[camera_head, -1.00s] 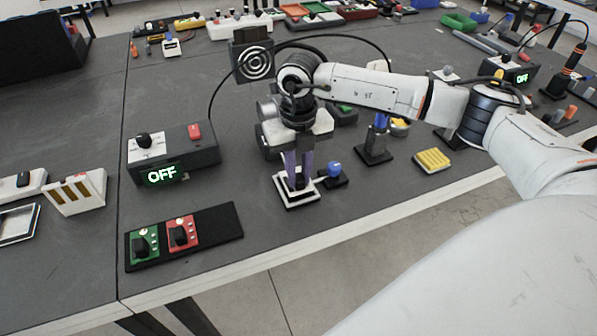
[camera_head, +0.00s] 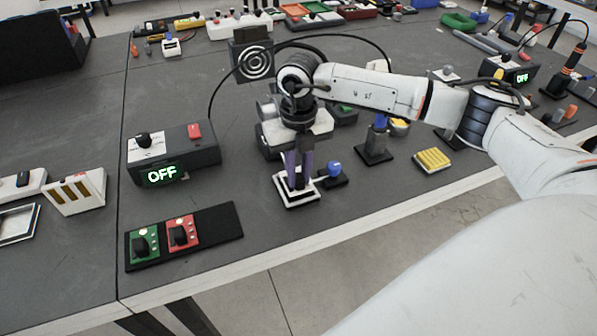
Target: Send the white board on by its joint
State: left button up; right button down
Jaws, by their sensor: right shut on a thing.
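My right gripper (camera_head: 297,177) points straight down with its purple fingers over a small white board (camera_head: 287,199) near the table's front edge. The fingers are shut on a part of the white board, and they hide its middle and the part held. The board looks to be lying flat on a dark base. I cannot tell whether it is lifted off it. A green board (camera_head: 142,244) and a red board (camera_head: 182,233), each with a black knob, sit in a black tray (camera_head: 222,222) to the left. My left gripper is not in view.
A blue-knobbed device (camera_head: 334,172) stands close to the right of the white board. A grey box with an OFF display (camera_head: 200,155) is to the left. A yellow block (camera_head: 433,160) lies further right. Bare table lies between box and tray.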

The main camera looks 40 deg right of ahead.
aim_at(299, 176)
jog(key=shift+f+b, duration=0.6)
jog(key=shift+f, duration=0.25)
jog(key=c, duration=1.6)
grip_release()
notch_tip(299, 176, up, 10)
jog(key=shift+r, duration=0.2)
